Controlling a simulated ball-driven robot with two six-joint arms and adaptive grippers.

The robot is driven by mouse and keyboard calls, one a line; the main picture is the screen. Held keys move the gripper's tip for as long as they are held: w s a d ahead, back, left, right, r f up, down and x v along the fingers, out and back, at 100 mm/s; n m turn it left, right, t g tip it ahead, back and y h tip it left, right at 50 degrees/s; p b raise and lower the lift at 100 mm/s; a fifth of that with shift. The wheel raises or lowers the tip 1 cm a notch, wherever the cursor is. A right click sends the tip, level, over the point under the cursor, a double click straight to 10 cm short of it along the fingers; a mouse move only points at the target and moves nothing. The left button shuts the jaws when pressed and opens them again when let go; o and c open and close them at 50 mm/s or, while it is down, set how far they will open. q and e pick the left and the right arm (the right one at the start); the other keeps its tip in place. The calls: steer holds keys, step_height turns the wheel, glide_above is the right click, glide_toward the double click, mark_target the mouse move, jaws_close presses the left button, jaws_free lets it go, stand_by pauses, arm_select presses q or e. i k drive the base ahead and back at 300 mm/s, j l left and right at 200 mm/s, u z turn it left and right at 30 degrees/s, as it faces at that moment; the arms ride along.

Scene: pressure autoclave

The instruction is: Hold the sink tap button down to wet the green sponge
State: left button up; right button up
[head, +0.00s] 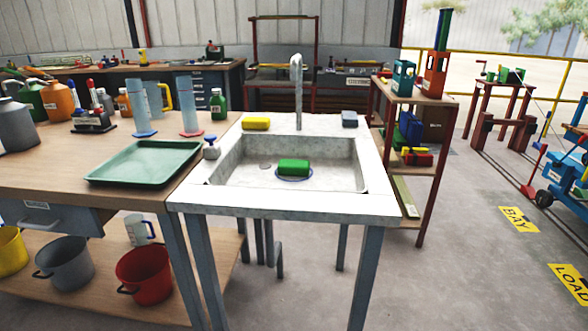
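The green sponge (293,167) lies in the basin of the white sink (290,205), on a small pale round piece with a blue rim. The sponge is below and slightly in front of the tall grey tap (298,90), which stands at the back rim. A grey-blue block (349,119) sits on the back rim right of the tap; I cannot tell whether it is the tap button. No water shows at the spout. Neither of my grippers is in view.
A yellow block (256,123) lies on the back rim left of the tap. A soap bottle (211,147) stands at the left rim. A green tray (145,178) and two blue cylinders are on the left bench. A shelf (420,97) stands right; the front floor is clear.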

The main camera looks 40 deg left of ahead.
mark_target(211, 138)
steer(key=u, duration=1.65)
steer(key=i+l, duration=0.15)
steer(key=z, duration=0.05)
